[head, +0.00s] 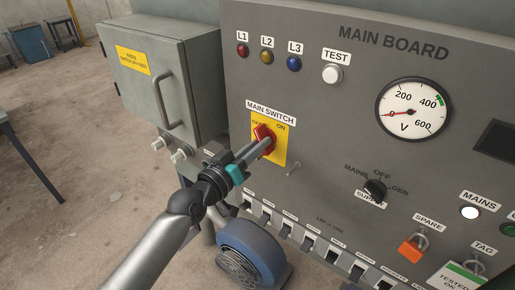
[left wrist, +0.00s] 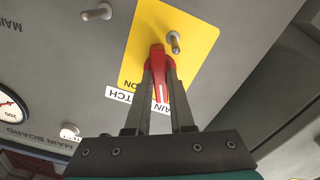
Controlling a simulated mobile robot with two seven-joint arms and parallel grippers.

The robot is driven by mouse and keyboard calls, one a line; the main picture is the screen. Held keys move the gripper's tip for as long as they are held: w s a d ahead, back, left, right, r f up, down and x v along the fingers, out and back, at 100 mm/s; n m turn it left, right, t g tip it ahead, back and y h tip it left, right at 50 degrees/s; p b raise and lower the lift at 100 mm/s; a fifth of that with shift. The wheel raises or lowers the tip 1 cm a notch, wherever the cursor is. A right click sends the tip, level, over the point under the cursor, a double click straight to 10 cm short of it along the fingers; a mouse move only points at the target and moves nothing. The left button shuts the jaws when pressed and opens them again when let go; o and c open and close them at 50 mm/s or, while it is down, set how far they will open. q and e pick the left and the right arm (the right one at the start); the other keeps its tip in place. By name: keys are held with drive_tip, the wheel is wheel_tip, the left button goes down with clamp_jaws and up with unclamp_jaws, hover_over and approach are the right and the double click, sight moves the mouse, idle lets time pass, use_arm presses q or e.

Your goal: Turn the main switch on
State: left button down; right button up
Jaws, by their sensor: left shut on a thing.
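The main switch is a red handle (head: 261,132) on a yellow plate (head: 281,151) below the MAIN SWITCH label (head: 270,112). My left gripper (head: 266,142) is shut on the red handle. In the left wrist view, which is upside down, the red handle (left wrist: 158,75) sits between the two fingers. Its end leans up and left in the head view, toward the partly covered OFF mark. The ON mark (head: 281,126) is clear to the right. A metal peg (left wrist: 174,42) stands on the yellow plate (left wrist: 143,45) beside the handle. My right gripper is out of view.
The grey main board (head: 330,120) carries a voltmeter (head: 413,109), a TEST button (head: 332,74) and a black supply knob (head: 375,189). Another peg (head: 293,168) sticks out below right of the plate. A grey cabinet (head: 180,70) with a handle stands left; a blue motor (head: 252,250) lies below.

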use_arm(q)
drive_tip(key=m, duration=0.5)
idle(0.6)
drive_tip(key=c, duration=0.8)
unclamp_jaws()
drive_tip(key=v, duration=1.5)
drive_tip(key=shift+s+a, duration=0.1)
